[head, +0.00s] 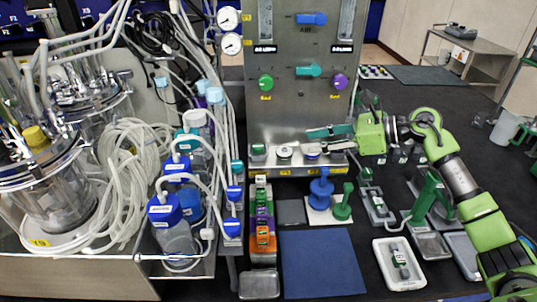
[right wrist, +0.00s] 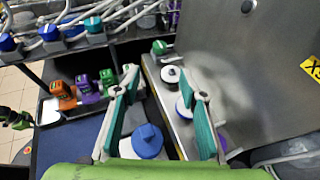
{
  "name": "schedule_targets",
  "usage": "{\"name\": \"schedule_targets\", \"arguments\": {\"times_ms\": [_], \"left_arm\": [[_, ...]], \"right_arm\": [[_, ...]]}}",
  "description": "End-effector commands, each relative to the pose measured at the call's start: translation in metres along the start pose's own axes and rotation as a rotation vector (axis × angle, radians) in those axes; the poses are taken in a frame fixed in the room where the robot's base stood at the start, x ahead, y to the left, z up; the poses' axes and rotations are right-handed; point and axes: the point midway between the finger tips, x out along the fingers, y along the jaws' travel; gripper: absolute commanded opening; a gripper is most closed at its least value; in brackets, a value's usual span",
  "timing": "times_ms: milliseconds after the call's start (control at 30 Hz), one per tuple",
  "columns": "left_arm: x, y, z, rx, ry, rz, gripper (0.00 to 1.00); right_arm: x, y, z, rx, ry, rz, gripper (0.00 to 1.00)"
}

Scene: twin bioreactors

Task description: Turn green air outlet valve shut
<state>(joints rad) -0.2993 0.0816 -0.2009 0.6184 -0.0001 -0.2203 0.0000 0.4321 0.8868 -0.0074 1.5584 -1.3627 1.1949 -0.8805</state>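The steel panel (head: 283,112) stands upright at the centre of the head view. On it are a green round knob (head: 265,82) at left and a green-teal lever valve (head: 308,71) in the middle, its handle lying about level. I cannot tell which of these is the air outlet valve. My right gripper (head: 316,141) is below both, pointing left over the shelf at the panel's foot, touching neither. My left gripper is not in the head view.
A blue lever valve (head: 311,18) and purple knob (head: 339,82) share the panel. Small caps (head: 284,152) sit on its shelf. A blue upright part (head: 321,188) stands below my right gripper. Blue-capped bottles (head: 173,228) and hoses crowd the left. A blue mat (head: 320,265) is bare.

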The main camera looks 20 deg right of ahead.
Motion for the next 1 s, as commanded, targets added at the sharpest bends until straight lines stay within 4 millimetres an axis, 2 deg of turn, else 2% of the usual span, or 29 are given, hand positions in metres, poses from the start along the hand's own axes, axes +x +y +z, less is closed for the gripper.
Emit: {"name": "schedule_targets", "arguments": {"times_ms": [167, 500, 700, 833, 1000], "left_arm": [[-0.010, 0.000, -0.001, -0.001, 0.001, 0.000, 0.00], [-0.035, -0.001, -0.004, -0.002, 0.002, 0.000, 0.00], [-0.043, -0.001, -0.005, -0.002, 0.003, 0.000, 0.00], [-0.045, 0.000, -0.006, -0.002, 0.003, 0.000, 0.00], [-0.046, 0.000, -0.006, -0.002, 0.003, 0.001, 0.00]], "right_arm": [[0.018, 0.001, 0.004, 0.001, -0.004, 0.003, 0.38], [0.090, 0.001, 0.006, 0.004, -0.004, 0.003, 0.38], [0.122, 0.001, 0.004, 0.002, -0.003, 0.003, 0.38], [0.133, 0.000, 0.003, 0.001, -0.002, 0.001, 0.38], [0.137, 0.000, 0.001, 0.000, 0.000, 0.000, 0.38]]}}
